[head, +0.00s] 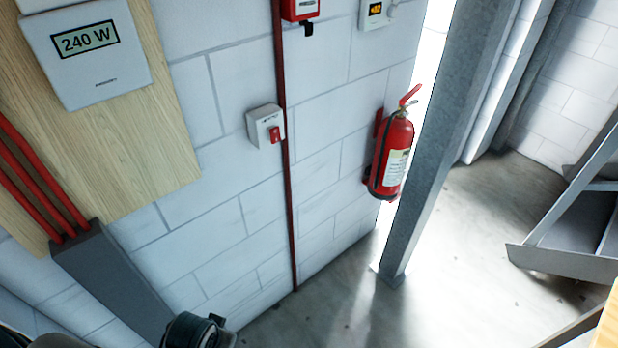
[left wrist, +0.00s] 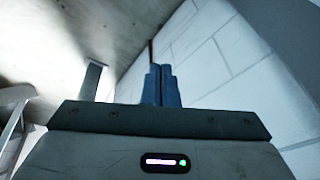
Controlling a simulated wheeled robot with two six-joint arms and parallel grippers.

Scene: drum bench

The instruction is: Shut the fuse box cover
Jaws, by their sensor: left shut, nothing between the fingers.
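No fuse box or cover can be made out for certain in either view. A pale box with a "240 W" display (head: 105,83) is mounted on a wooden board at the upper left of the head view. The lower edge of another pale box (head: 45,3) is cut off by the top of the picture above it; I cannot tell what it is. My left gripper (left wrist: 161,72) shows in the left wrist view, its two blue fingers together and empty, with wall and floor beyond. My right gripper is not in view.
Red pipes (head: 38,178) run into a grey duct (head: 115,280) at the left. A switch box (head: 266,127) and a fire extinguisher (head: 391,157) are on the block wall. A grey steel post (head: 435,140) stands right of them. Bare floor (head: 470,240) lies beyond.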

